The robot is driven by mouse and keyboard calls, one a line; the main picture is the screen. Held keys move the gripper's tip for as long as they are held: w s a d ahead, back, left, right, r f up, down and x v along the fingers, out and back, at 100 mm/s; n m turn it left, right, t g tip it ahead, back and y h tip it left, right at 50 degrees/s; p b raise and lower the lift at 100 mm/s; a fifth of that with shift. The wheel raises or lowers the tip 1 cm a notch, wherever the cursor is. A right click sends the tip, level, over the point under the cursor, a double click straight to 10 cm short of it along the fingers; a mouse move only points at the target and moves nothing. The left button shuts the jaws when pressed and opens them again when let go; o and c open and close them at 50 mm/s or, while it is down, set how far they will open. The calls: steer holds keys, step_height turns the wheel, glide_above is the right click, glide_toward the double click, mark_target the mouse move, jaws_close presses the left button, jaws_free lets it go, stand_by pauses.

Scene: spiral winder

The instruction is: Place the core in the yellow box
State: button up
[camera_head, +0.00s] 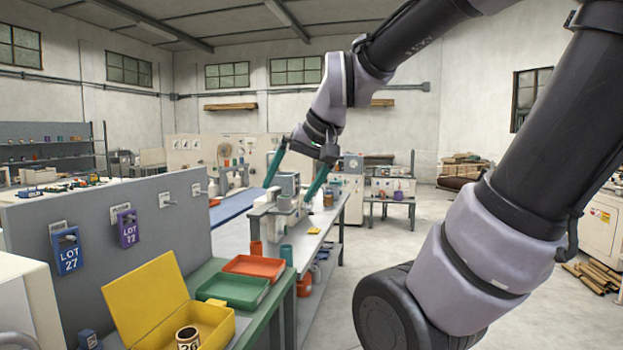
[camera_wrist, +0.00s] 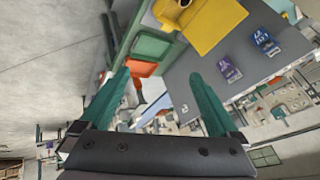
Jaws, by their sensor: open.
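The yellow box (camera_head: 147,297) stands open at the lower left of the head view, its lid tilted up. A short tan cylinder marked 26, which looks like the core (camera_head: 188,338), stands upright inside the box's lower part. In the wrist view the yellow box (camera_wrist: 215,25) shows at the top, with the dark opening of the core (camera_wrist: 184,3) cut by the frame edge. My gripper (camera_head: 295,176) is open, its teal fingers spread, raised well beyond the box and apart from it. Nothing shows between the fingers in the wrist view (camera_wrist: 158,78).
A green tray (camera_head: 233,291) and an orange tray (camera_head: 254,267) sit beside the box. A grey panel with blue LOT 27 (camera_head: 67,252) and purple LOT 72 (camera_head: 128,229) tags stands behind it. A grey machine (camera_head: 286,215) stands on the bench behind my gripper.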

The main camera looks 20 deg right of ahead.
steer(key=shift+m+t+h, duration=0.3)
steer(key=shift+m+h, duration=0.2)
steer(key=shift+m, duration=0.1)
steer(key=s+d, duration=0.1)
steer(key=s+r, duration=0.1)
steer(key=s+d, duration=0.1)
steer(key=s, duration=0.1)
steer(key=shift+d+r, duration=0.3)
